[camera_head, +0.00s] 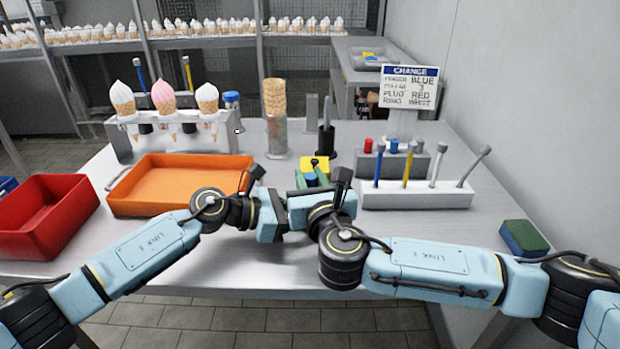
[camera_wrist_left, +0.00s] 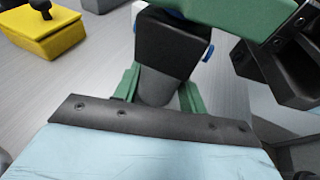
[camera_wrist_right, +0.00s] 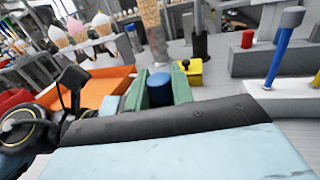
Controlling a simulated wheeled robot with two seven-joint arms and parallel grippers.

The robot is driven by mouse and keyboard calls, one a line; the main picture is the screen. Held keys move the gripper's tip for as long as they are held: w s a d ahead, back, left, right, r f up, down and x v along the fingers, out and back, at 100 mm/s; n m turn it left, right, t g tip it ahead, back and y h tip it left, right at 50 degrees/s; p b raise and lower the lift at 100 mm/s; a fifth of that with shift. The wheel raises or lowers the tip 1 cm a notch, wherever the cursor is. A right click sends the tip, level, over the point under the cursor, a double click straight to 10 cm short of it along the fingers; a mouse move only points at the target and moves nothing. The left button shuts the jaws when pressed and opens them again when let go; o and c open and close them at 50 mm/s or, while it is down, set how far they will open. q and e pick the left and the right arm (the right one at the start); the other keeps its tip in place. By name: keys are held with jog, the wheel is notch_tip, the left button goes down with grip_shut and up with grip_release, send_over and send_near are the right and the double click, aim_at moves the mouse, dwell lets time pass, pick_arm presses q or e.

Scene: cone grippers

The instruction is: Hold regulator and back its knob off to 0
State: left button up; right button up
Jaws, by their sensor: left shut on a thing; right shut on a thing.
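The regulator shows in the left wrist view as a black body (camera_wrist_left: 172,50) with a grey cylindrical lower part (camera_wrist_left: 155,88) and blue bits at its sides. My left gripper (camera_wrist_left: 158,90) is shut with its green fingers on either side of the grey part. My right gripper (camera_wrist_right: 159,88) is shut on the blue knob (camera_wrist_right: 160,90), one green finger on each side. In the head view both grippers meet at the middle front of the table, and the regulator is mostly hidden there by my arms. The knob's setting cannot be read.
A yellow block (camera_head: 315,166) with a black top stands just behind the grippers. An orange tray (camera_head: 180,186) lies left, a red bin (camera_head: 44,218) further left. A white rack with tools (camera_head: 415,197) and a green-blue block (camera_head: 524,238) are right. The front table strip is fairly clear.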

jog(key=m+h, duration=0.2)
jog(key=h, duration=0.1)
jog(key=m+h, duration=0.3)
jog(key=h, duration=0.1)
jog(key=shift+d+f, duration=0.1)
jog(key=shift+f, duration=0.05)
jog(key=shift+h, duration=0.5)
jog(key=o, duration=0.9)
jog(key=shift+o, duration=0.2)
jog(key=v, duration=1.2)
jog(key=shift+o, duration=0.3)
